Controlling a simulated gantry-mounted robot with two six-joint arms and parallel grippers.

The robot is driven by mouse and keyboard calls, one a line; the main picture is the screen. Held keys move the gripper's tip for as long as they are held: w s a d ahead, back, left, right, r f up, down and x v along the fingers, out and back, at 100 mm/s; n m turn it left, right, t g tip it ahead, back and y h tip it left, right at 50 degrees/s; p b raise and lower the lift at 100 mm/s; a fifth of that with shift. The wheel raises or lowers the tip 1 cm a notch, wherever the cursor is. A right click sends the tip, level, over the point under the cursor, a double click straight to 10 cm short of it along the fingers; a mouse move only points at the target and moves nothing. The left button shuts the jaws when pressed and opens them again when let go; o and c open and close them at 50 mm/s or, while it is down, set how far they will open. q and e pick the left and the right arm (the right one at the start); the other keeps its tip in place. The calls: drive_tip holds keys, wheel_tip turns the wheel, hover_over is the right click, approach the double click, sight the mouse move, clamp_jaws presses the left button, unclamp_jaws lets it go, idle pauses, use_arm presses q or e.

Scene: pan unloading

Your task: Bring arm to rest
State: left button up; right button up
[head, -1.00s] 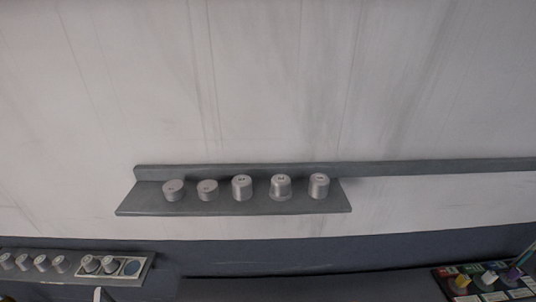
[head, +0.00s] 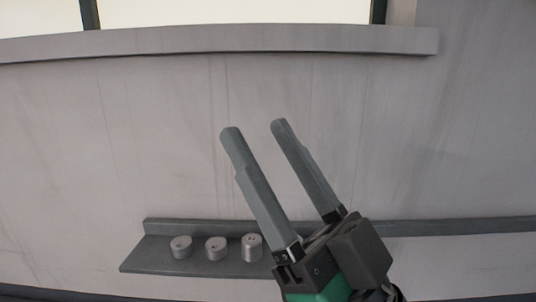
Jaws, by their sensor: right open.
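My right gripper (head: 252,128) is raised in front of the wall in the head view. Its two long grey fingers point up and slightly left, apart from each other, with nothing between them. Its dark body and a green part (head: 320,290) show at the bottom, right of centre. My left gripper is not in the head view. No pan is in view.
A grey wall shelf (head: 150,258) runs along the lower part of the view, with small grey cylinders (head: 216,248) on it. My right gripper covers part of the shelf. A window ledge (head: 200,40) crosses the top. The wall between is bare.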

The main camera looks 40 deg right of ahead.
drive_tip(key=shift+y, duration=0.3)
wheel_tip(320, 180, up, 8)
drive_tip(key=p, duration=0.8)
